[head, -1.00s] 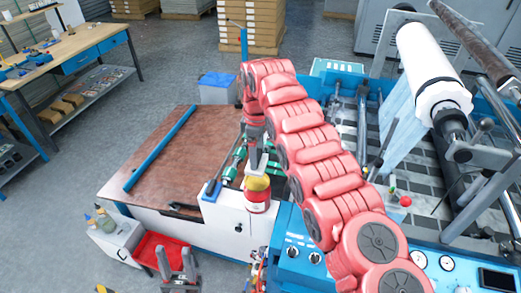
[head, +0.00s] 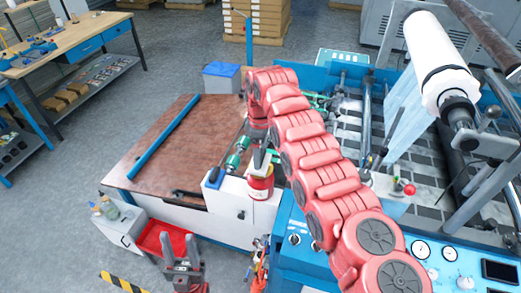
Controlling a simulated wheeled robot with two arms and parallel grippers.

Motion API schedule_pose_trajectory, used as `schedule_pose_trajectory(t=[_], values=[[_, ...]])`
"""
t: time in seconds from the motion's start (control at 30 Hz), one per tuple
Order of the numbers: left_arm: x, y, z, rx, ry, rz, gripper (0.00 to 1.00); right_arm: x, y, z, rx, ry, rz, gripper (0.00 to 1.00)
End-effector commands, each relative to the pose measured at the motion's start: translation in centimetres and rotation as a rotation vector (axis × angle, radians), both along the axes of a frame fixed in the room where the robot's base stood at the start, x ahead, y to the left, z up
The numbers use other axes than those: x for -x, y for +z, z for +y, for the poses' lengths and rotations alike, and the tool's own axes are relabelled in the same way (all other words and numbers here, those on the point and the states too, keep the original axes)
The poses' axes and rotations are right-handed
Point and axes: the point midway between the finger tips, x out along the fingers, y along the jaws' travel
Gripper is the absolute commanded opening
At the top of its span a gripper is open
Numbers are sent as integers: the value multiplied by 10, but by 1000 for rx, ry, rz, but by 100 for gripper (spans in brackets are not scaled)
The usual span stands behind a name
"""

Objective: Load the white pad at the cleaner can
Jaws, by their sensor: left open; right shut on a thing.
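The cleaner can (head: 261,188), red with a pale label, stands upright on the white cabinet's top at the near right corner of the brown table. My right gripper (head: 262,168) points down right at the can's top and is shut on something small. Its fingers cover much of the can's top. The white pad cannot be made out clearly; it may be the thing in these fingers. Whether it touches the can is hidden. My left gripper (head: 183,256) is open and empty in the lower left, in front of the red tray (head: 155,233).
A blue-handled tool (head: 214,176) lies left of the can, beside green-ended rollers (head: 236,160). The laminating machine (head: 410,235) with a white roll (head: 437,62) fills the right side. The brown tabletop (head: 185,150) is mostly clear. A small cabinet with bottles (head: 110,209) stands at the left.

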Motion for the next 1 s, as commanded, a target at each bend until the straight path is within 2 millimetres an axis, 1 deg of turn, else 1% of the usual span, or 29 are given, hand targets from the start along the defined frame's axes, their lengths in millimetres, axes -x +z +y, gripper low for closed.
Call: schedule_pose_trajectory(t=[0.47,1.0], values=[[0,0,0,0,0,0,45,0,0,0,0,0,0,42],[0,-4,0,0,0,0,45,0,-6,0,0,0,0,42]])
